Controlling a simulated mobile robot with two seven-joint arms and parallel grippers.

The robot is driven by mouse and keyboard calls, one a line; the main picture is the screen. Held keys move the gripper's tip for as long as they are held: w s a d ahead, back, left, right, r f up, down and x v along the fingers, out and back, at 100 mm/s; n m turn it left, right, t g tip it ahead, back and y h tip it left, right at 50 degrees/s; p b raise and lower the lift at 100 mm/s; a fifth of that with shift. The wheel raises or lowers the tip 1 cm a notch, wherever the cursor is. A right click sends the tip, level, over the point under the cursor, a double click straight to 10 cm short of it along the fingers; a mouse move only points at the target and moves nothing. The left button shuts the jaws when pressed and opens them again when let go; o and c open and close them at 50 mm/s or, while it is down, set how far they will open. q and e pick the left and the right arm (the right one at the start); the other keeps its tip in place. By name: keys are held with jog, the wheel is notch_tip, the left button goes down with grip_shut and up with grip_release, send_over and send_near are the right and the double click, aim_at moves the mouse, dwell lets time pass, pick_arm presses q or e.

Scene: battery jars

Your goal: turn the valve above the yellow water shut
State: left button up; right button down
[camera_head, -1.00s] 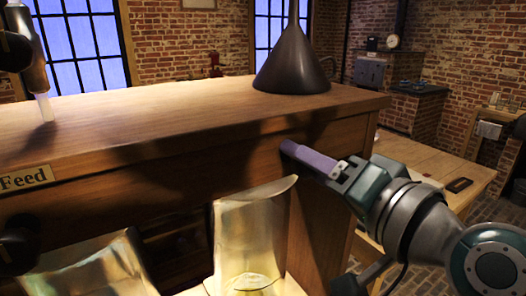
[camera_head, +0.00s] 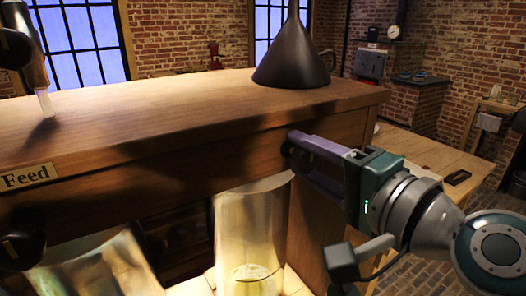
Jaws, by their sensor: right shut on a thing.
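A clear jar (camera_head: 252,225) with yellow water (camera_head: 250,279) low inside stands under the front of the wooden bench top, right of centre. To its upper right, on the bench's front face, is a small dark valve (camera_head: 291,153), mostly hidden by my fingers. My right gripper (camera_head: 296,152) is shut on this valve, with one purple finger above the other. The angle of the valve's handle cannot be made out. My left gripper is not in view.
A dark cone (camera_head: 291,57) stands on the bench top (camera_head: 170,110). A grey piece with a pale tip (camera_head: 45,102) hangs at the left. Below the "Feed" label (camera_head: 27,177) are another dark knob (camera_head: 20,240) and a second jar (camera_head: 95,268).

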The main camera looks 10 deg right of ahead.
jog(key=shift+f, duration=0.1)
jog(key=shift+c, duration=1.9)
grip_release()
